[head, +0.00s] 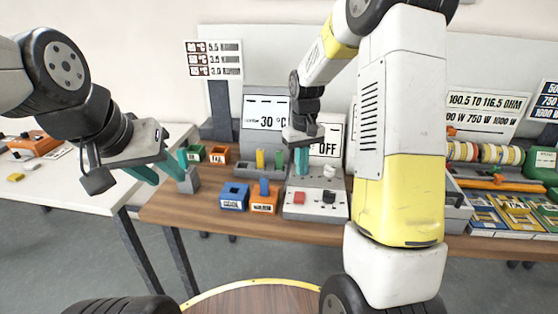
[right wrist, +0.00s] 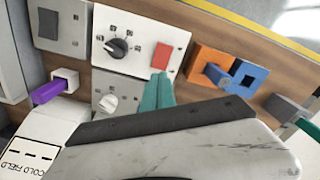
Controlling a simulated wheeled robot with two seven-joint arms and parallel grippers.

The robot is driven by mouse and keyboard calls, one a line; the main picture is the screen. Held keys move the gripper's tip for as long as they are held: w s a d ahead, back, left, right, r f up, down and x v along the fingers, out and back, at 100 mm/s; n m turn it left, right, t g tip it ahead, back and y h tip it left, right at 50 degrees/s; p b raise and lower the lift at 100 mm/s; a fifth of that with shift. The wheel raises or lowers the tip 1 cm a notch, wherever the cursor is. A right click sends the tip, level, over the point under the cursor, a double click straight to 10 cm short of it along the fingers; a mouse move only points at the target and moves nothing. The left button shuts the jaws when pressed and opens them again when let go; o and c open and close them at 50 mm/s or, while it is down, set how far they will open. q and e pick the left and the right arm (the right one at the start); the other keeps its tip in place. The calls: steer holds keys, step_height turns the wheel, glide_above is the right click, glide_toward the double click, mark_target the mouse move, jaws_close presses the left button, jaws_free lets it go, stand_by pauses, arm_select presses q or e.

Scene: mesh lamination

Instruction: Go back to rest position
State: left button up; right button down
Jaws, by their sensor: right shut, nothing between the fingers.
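My left gripper (head: 162,172) hangs at the left, above the gap by the wooden bench's left end. Its teal fingers look spread apart, with a grey block (head: 189,180) close by their tips; I cannot tell whether they touch. My right gripper (head: 301,162) points down over the white control panel (head: 316,212), its teal fingers together and empty. In the right wrist view, the shut fingers (right wrist: 158,92) are near the panel's red switch (right wrist: 161,57) and black knob (right wrist: 117,47). I cannot tell whether they touch the panel.
A blue block (head: 234,196) and an orange block (head: 264,197) stand left of the panel. A display reading 30 °C (head: 266,112) stands behind. Tape rolls (head: 487,153) and colored packs (head: 515,213) lie at the right. A white table (head: 75,180) is at the left.

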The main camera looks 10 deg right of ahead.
steer(key=s+a+r+m+t+y, duration=0.1)
steer(key=s+r+t, duration=0.2)
steer(key=s+r, duration=0.5)
steer(key=s+a+r+m+t+y, duration=0.1)
steer(key=s+r+t, duration=0.2)
steer(key=s+r, duration=0.5)
steer(key=s, duration=0.8)
steer(key=shift+r, duration=0.35)
